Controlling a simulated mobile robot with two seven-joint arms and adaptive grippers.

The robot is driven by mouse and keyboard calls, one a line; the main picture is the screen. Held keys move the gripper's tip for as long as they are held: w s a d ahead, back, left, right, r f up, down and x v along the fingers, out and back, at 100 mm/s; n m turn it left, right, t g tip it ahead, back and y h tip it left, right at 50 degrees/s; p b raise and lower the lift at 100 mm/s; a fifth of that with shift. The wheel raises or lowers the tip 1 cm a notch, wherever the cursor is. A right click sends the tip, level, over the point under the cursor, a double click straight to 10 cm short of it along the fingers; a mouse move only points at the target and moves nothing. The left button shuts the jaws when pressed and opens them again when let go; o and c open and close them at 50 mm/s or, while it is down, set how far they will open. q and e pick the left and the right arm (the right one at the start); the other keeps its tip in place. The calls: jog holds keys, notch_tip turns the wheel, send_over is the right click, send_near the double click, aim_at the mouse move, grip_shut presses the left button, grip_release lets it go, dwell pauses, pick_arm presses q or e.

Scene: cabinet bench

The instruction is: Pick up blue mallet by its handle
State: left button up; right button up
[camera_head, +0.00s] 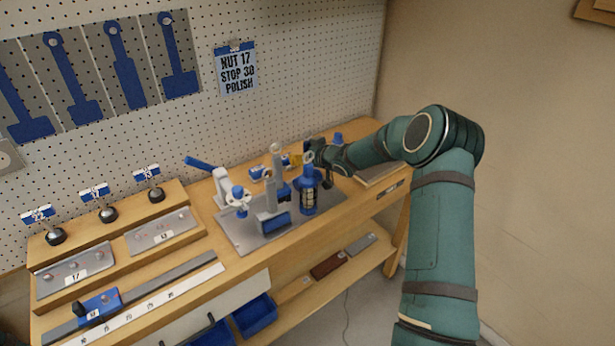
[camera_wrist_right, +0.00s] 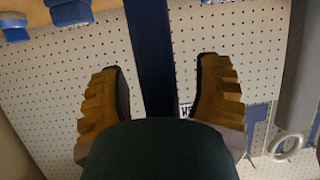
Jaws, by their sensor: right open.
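My right gripper (camera_head: 309,162) is at the back of the bench, behind the blue lantern-like item, and partly hidden by it. In the right wrist view the gripper (camera_wrist_right: 162,75) is open, with a ribbed yellow-brown pad on each side. A long dark-blue bar (camera_wrist_right: 151,55), which looks like the blue mallet's handle, runs between the pads with a gap on both sides. Its lower end is hidden by my gripper's body. The mallet's head cannot be made out. In the head view, a small blue part (camera_head: 338,137) shows behind my right wrist. My left gripper is not in view.
The blue lantern-like item (camera_head: 308,192) and grey ringed tools (camera_head: 271,190) crowd the grey tray (camera_head: 240,238). A press with a blue lever (camera_head: 203,164) stands left of them. The pegboard (camera_head: 300,75) rises close behind. A ringed grey tool (camera_wrist_right: 296,85) is right of the gripper.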

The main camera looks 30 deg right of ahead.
jog(key=shift+w, duration=0.1)
grip_shut()
jog(key=shift+r, duration=0.1)
dwell(0.3)
